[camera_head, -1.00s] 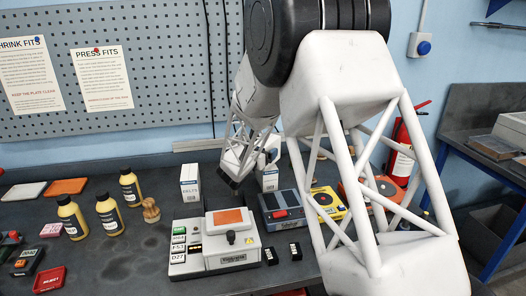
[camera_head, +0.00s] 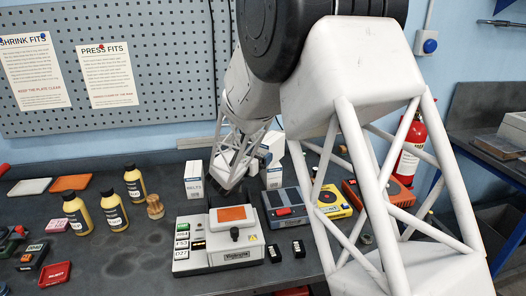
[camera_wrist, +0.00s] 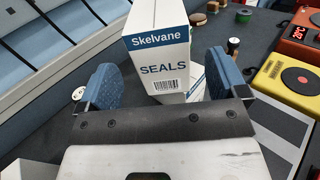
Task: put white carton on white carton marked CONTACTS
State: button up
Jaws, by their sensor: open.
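A white carton marked SEALS (camera_wrist: 164,58) with a blue top band is in the wrist view, just ahead of my gripper (camera_wrist: 160,78). My gripper is open, its blue-padded fingers apart to either side, with a gap to the carton. More white and blue carton surface shows below and behind it. In the head view, a white carton (camera_head: 272,179) stands on the bench right of the carton marked BELTS (camera_head: 193,181). Another white block with blue (camera_head: 272,146) shows above it, partly behind my arm, and looks stacked on it. I cannot read a CONTACTS mark.
A grey device with an orange top (camera_head: 231,214) stands in front of the cartons. A blue-grey device (camera_head: 284,208), a yellow one (camera_head: 330,203) and an orange one (camera_head: 380,192) are to the right. Several yellow bottles (camera_head: 114,211) stand left. A pegboard (camera_head: 165,75) is behind.

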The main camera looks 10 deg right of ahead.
jog(key=shift+v, duration=2.6)
jog(key=shift+d, duration=0.1)
jog(key=s+d+r+m+g+y, duration=0.1)
jog(key=s+d+r+m+g, duration=0.25)
jog(key=s, duration=0.35)
jog(key=s+d+r+m+g, duration=0.25)
jog(key=s+d+m, duration=0.2)
jog(key=s, duration=0.25)
jog(key=s+d+r+m+g+y, duration=0.1)
jog(key=s+d+r+m+g, duration=0.1)
jog(key=s+d+m+g, duration=0.45)
jog(key=s+a+m+y, duration=0.3)
jog(key=s+m, duration=0.1)
jog(key=s, duration=0.5)
jog(key=s+a+m+t+y, duration=0.1)
jog(key=s+a+m+y, duration=0.2)
jog(key=s, duration=0.5)
jog(key=s+a+m+t+y, duration=0.1)
jog(key=s+a+m+y, duration=0.2)
jog(key=s, duration=0.6)
jog(key=r+m+y, duration=0.1)
jog(key=m, duration=0.1)
jog(key=shift+s+m+y, duration=0.3)
jog(key=shift+m+y, duration=0.05)
jog(key=shift+y, duration=0.05)
